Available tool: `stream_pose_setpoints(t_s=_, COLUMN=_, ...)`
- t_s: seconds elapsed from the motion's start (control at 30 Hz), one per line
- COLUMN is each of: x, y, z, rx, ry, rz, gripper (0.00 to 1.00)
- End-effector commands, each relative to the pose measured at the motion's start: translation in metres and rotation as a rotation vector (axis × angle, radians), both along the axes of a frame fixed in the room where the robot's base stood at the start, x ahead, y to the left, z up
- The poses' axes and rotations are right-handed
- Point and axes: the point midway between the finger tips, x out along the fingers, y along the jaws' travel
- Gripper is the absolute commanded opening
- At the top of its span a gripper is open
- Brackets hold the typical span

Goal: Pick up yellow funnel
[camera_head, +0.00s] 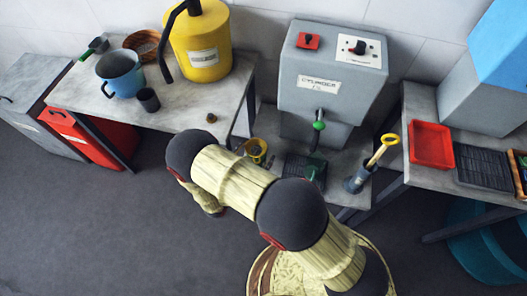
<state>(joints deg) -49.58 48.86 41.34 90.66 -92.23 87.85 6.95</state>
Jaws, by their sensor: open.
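A small yellow round piece with a dark opening (256,149), which looks like the yellow funnel, sits on the low grey bench in the middle, just beyond my arm. Its lower part is hard to make out, partly behind my arm. My arm reaches from the lower right up to the left, and its elbow is in front of the left bench. A short part of my forearm shows below the upper arm. My gripper's fingers do not show.
The left bench (75,92) holds a yellow can (195,40) and blue pot (122,75). A red tray (431,145) lies right.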

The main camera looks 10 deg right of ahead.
Motion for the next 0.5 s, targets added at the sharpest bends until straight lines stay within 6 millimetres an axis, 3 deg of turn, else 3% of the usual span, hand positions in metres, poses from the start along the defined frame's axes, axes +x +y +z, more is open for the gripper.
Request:
stream_pose_setpoints(t_s=0.03, x=-0.005, y=0.01, z=-0.02, rx=-0.035, ry=0.01, rz=0.063, gripper=0.9)
stream_pose_setpoints(t_s=0.2, x=-0.015, y=0.032, z=-0.055, rx=-0.098, ry=0.02, rz=0.204, gripper=0.9)
stream_pose_setpoints(t_s=0.33, x=-0.016, y=0.036, z=-0.064, rx=-0.11, ry=0.023, rz=0.238, gripper=0.9)
stream_pose_setpoints(t_s=0.5, x=-0.001, y=0.029, z=-0.065, rx=-0.111, ry=0.022, rz=0.238, gripper=0.9)
